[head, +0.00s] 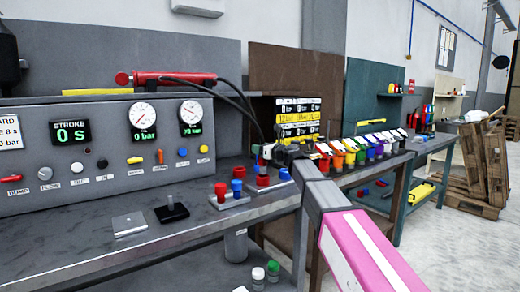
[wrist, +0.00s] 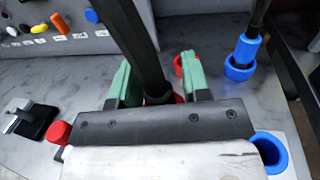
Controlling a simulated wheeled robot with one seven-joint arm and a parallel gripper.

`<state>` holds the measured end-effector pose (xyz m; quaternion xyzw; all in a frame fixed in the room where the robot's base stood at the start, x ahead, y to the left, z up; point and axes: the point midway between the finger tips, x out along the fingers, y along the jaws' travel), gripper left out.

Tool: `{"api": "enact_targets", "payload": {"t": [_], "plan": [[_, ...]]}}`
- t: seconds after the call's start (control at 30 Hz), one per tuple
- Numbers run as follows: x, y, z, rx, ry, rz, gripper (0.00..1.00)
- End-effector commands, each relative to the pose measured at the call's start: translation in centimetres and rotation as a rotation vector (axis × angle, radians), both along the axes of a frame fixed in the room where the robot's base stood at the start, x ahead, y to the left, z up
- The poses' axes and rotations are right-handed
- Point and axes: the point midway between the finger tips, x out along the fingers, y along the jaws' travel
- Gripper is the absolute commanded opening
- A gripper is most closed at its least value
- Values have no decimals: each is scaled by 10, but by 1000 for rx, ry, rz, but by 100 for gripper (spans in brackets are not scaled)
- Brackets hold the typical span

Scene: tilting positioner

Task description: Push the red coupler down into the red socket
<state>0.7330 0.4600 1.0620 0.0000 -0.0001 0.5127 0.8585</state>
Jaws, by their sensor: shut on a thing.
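My gripper (wrist: 152,92) is shut, its green fingers on either side of a black hose (wrist: 137,45). A sliver of red coupler (wrist: 178,98) shows at the hose's lower end between the fingers; most of it is hidden. In the head view my gripper (head: 266,160) is over the right part of the bench, beside red and blue fittings. A red ring-shaped socket (wrist: 180,66) shows just behind the right finger, partly covered. Whether the held coupler is over or inside a socket is hidden by the gripper.
A blue coupler (wrist: 243,50) on a hose stands in a blue ring at the right. An empty blue socket (wrist: 270,150) and a red fitting (wrist: 60,131) flank the gripper. A black block (head: 171,212) lies to the left. The control panel (head: 100,150) stands behind.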

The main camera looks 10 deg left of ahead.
Motion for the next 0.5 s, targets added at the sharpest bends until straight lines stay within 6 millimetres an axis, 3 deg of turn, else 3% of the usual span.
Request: {"api": "enact_targets", "payload": {"t": [0.5], "plan": [[0, 0, -11, 1, 0, 0, 0]]}}
